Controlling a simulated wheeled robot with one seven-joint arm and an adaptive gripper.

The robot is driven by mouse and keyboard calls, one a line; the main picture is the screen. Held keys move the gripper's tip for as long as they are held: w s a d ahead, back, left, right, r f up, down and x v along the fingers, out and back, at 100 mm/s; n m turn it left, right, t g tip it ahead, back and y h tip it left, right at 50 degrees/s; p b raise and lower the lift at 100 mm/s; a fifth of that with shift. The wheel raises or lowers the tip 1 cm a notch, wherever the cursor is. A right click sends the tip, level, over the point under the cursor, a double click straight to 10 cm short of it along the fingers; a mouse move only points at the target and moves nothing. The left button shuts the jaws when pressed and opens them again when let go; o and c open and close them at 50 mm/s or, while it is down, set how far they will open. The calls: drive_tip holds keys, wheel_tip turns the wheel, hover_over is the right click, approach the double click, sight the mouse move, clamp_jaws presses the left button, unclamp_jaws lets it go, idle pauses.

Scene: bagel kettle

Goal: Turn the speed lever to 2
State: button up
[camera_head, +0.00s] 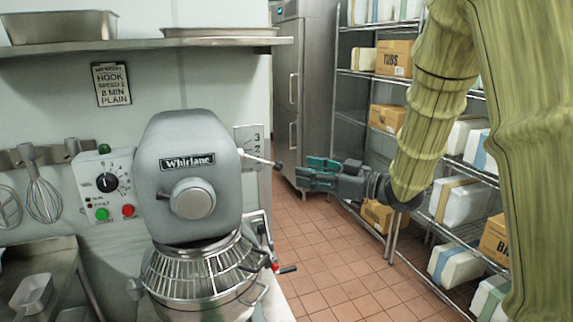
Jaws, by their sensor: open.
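The grey "Whirlane" mixer (190,165) stands left of centre with a wire-guarded bowl (200,272) under its head. The speed lever (258,159) is a thin light rod with a dark knob, sticking out from the right side of the head and sloping slightly down. A plate with the numbers (256,140) 3 and 2 shows behind it; its lower part is partly hidden. My gripper (310,174) is open and empty, fingers pointing left, to the right of the lever's knob and slightly lower. A gap shows between fingertips and knob.
A control panel (106,186) with a dial and green and red buttons is left of the mixer. A second handle (287,269) with a red part sits low by the bowl. A wire shelf (385,165) with boxes stands behind my arm. Tiled floor (330,260) is open between.

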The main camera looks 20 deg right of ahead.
sight(282, 166)
drive_tip(key=p+x, duration=0.1)
drive_tip(key=x, duration=0.6)
drive_tip(key=shift+w+a+p, duration=0.1)
drive_tip(key=shift+p, duration=0.3)
drive_tip(key=shift+c, duration=0.5)
clamp_jaws()
